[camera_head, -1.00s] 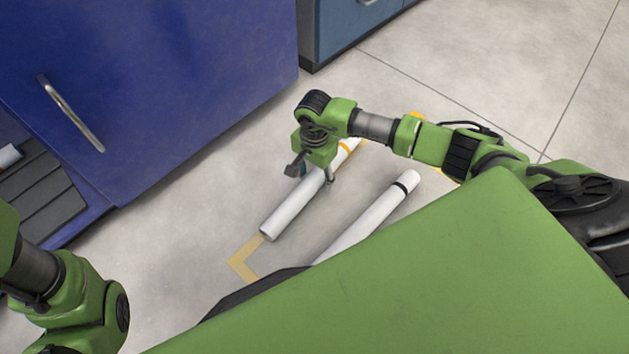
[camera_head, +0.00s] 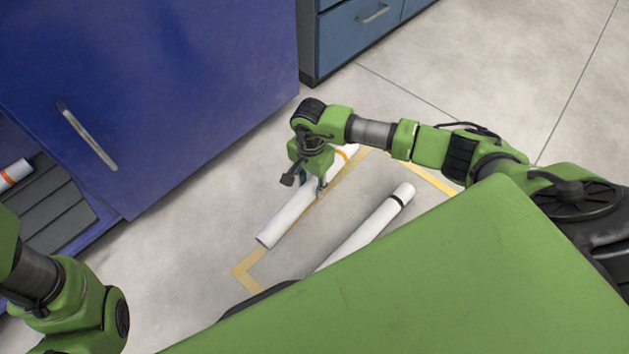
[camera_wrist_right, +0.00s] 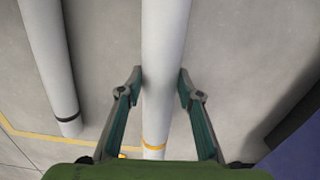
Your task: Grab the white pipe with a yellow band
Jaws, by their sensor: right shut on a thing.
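The white pipe (camera_head: 285,221) with a yellow-orange band (camera_head: 342,154) lies slanted across the middle of the head view. My right gripper (camera_head: 308,187) is shut on it from above, between its middle and the banded end. The right wrist view shows the pipe (camera_wrist_right: 166,40) between the two fingers (camera_wrist_right: 160,82), with the band (camera_wrist_right: 154,147) near the palm. I cannot tell exactly how high the pipe is above the floor. My left arm shows at the lower left of the head view, but its gripper is out of view.
A second white pipe (camera_head: 366,234) with a black band lies to the right, partly hidden by my body. Yellow tape (camera_head: 440,183) marks the floor. A blue cabinet (camera_head: 170,90) stands close on the left. A grey ribbed surface (camera_head: 55,208) there bears an orange-banded pipe (camera_head: 14,175).

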